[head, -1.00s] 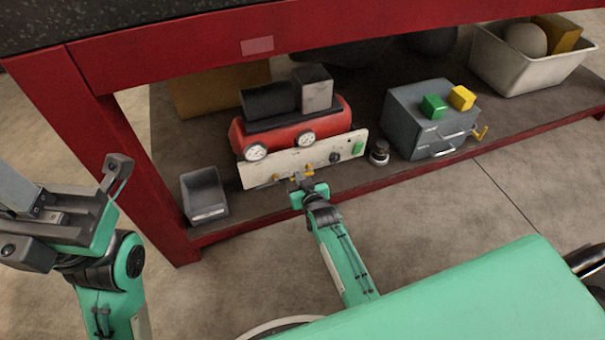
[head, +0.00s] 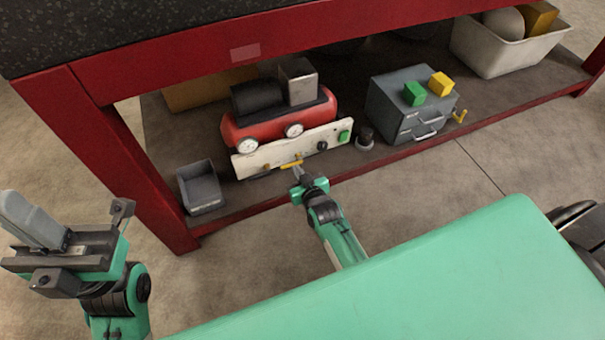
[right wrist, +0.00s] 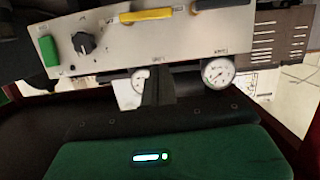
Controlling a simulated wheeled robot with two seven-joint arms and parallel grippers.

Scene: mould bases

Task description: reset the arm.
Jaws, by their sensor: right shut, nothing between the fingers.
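My right gripper (head: 296,173) is shut and empty in the head view, just in front of the pale control panel (head: 250,162) of a red compressor (head: 262,133) on the low shelf. It appears just below a yellow lever (head: 291,163) that lies roughly level across the panel; I cannot tell whether they touch. In the right wrist view the dark closed fingers (right wrist: 158,88) show against the panel, which appears upside down with its green button, black knob and two gauges. My left gripper (head: 48,232) is at the left of the head view, away from the shelf; its finger gap is unclear.
A grey open bin (head: 201,187) stands left of the compressor. A grey drawer box (head: 391,112) with green and yellow blocks on top stands to the right, with a small dark round object (head: 365,138) between. The red bench frame (head: 115,150) surrounds the shelf. Floor in front is bare.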

